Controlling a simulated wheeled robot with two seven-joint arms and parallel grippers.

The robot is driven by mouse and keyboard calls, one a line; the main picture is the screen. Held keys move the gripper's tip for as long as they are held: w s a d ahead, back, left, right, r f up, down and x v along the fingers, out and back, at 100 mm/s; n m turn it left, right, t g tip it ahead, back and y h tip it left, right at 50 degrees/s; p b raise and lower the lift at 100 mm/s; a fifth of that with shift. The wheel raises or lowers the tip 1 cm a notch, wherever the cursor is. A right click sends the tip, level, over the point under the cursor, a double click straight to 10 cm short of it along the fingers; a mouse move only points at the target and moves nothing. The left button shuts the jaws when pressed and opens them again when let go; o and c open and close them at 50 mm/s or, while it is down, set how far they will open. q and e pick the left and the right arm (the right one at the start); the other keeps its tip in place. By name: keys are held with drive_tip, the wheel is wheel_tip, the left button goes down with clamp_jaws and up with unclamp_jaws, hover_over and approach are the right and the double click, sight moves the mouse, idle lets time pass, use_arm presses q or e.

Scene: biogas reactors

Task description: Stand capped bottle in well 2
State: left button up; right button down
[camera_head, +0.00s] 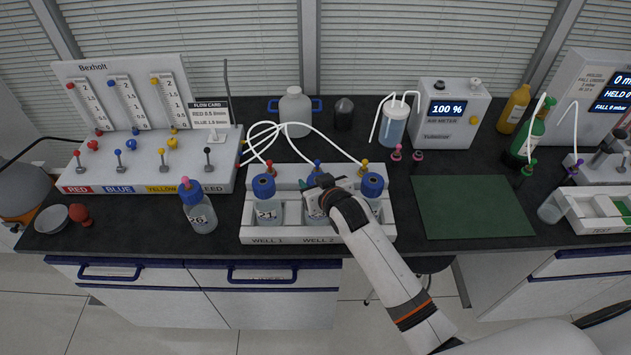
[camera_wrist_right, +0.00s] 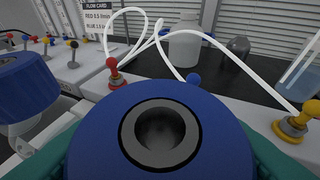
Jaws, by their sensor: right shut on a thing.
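A white rack (camera_head: 262,239) with labels WELL 1 and WELL 2 stands at the bench's front. My right gripper (camera_head: 322,188) is over its middle well and shut on a bottle's blue cap (camera_wrist_right: 160,135), which has a grey ring and a dark central hole. The clear bottle body (camera_head: 314,212) shows below the gripper at well 2; I cannot tell whether it rests on the well's floor. A blue-capped bottle marked 21 (camera_head: 267,212) stands in well 1; its cap also shows in the wrist view (camera_wrist_right: 25,88). Another blue-capped bottle (camera_head: 372,187) stands in the right well, partly hidden by my arm. My left gripper is not in view.
Red, blue and yellow fittings with white tubes (camera_head: 322,132) stand behind the wells. A bottle marked 26 (camera_head: 199,212) with a pink-tipped top stands left of the rack. A green mat (camera_head: 474,207) lies bare to the right. A white jug (camera_head: 295,110) stands behind.

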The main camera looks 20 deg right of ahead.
drive_tip(key=c, duration=0.7)
unclamp_jaws()
drive_tip(key=shift+o, duration=0.2)
drive_tip(key=b+v, duration=0.1)
drive_tip(key=v, duration=1.1)
